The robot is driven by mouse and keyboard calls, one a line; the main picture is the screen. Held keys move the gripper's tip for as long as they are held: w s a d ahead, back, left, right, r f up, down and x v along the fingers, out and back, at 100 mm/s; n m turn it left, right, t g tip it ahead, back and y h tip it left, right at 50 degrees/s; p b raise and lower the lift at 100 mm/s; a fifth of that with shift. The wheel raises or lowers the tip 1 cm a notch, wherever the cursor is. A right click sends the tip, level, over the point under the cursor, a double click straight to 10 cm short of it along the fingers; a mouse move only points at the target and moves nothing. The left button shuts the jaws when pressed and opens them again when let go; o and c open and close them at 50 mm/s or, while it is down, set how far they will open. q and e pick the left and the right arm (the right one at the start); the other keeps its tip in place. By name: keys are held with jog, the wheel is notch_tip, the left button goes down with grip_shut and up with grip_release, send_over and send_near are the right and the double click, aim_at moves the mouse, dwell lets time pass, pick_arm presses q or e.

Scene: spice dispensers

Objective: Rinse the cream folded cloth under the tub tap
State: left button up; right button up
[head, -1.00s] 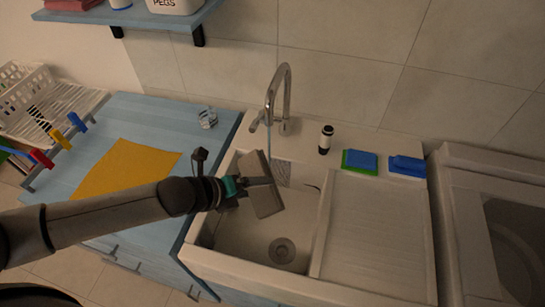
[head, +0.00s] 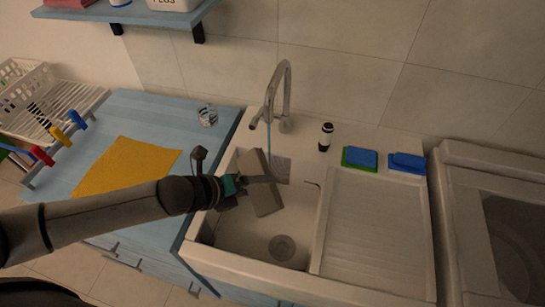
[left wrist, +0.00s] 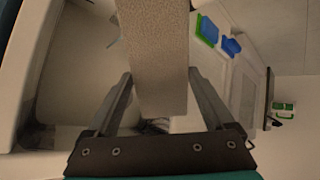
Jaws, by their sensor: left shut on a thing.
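The cream folded cloth (head: 258,197) looks greyish beige and hangs tilted over the open basin of the tub (head: 236,236). My left gripper (head: 262,180) is shut on it. In the left wrist view the cloth (left wrist: 157,60) sits between the two fingers of my left gripper (left wrist: 158,82). The tub tap (head: 287,85) arches above the basin at the back, and a thin bluish stream runs down from its spout. The stream's lower end is behind or at the cloth; I cannot tell whether it touches. My right gripper is not in view.
A dark-capped bottle (head: 325,138), a blue-and-green sponge (head: 360,158) and a blue sponge (head: 407,163) stand on the tub's back ledge. A ribbed drainboard (head: 375,235) lies right of the basin. A yellow cloth (head: 125,165) and a glass (head: 208,115) are on the blue counter.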

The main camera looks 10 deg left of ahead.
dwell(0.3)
pick_arm(q)
jog(key=s+r+p, duration=0.4)
jog(key=s+p, duration=0.1)
jog(key=p, duration=0.1)
jog(key=shift+a, duration=0.45)
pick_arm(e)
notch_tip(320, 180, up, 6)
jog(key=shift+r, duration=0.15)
